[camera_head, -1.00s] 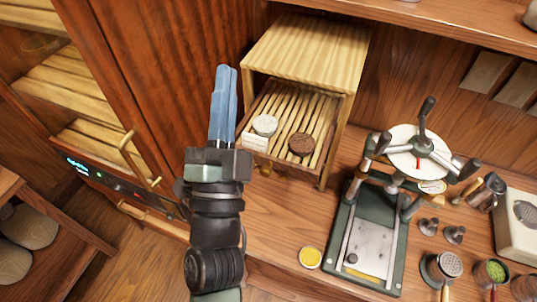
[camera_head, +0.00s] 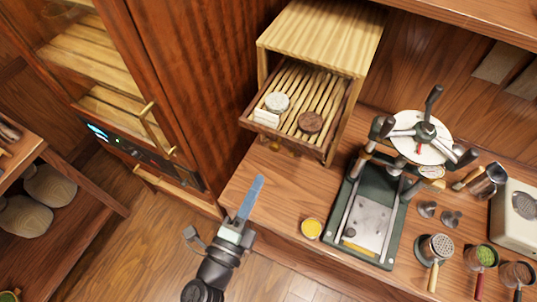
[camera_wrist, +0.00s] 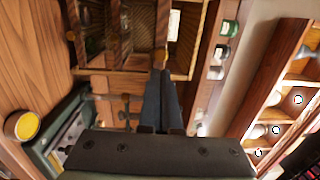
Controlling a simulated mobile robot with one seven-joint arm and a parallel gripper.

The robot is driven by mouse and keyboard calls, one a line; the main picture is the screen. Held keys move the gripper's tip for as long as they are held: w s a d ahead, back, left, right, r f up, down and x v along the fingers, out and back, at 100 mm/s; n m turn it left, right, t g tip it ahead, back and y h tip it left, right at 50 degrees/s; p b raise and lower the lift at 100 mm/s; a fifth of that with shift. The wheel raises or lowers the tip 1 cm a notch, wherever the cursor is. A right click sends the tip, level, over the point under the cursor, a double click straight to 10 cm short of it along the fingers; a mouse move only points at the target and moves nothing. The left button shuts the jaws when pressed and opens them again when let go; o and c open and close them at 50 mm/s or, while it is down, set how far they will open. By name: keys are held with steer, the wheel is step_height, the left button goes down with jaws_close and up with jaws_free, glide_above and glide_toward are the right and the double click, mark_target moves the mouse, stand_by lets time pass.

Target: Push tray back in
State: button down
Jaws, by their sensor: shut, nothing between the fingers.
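The slatted wooden tray (camera_head: 327,98) sticks out of the front of a light wooden box-like rack (camera_head: 320,38) on the counter. A pale grey round cake (camera_head: 277,102), a dark brown round cake (camera_head: 309,122) and a small white block (camera_head: 266,117) rest on it. My gripper (camera_head: 258,182) has its blue fingers together and empty. In the picture it is below and left of the tray, near the counter's front edge, apart from the tray. The closed fingers also show in the wrist view (camera_wrist: 160,68).
A green press (camera_head: 368,215) stands on the counter right of the rack, with a yellow-filled dish (camera_head: 312,228) at its front left. Sieves and small tools lie further right. A tall cabinet with a brass handle (camera_head: 150,125) stands left. Counter in front of the tray is clear.

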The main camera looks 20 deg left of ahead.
mark_target(296, 113)
steer(key=w+p, duration=0.1)
steer(key=w, duration=0.5)
steer(key=shift+w+r+p, duration=0.2)
steer(key=shift+w+p, duration=0.15)
steer(key=w+b, duration=0.2)
steer(key=w, duration=0.5)
steer(key=w+b, duration=0.3)
steer(key=w, duration=0.4)
steer(key=shift+w+d+f, duration=0.1)
steer(key=shift+d, duration=0.1)
steer(key=shift+w, duration=0.25)
steer(key=shift+r, duration=0.3)
steer(key=shift+w+d+r, duration=0.1)
steer(key=shift+r, duration=0.05)
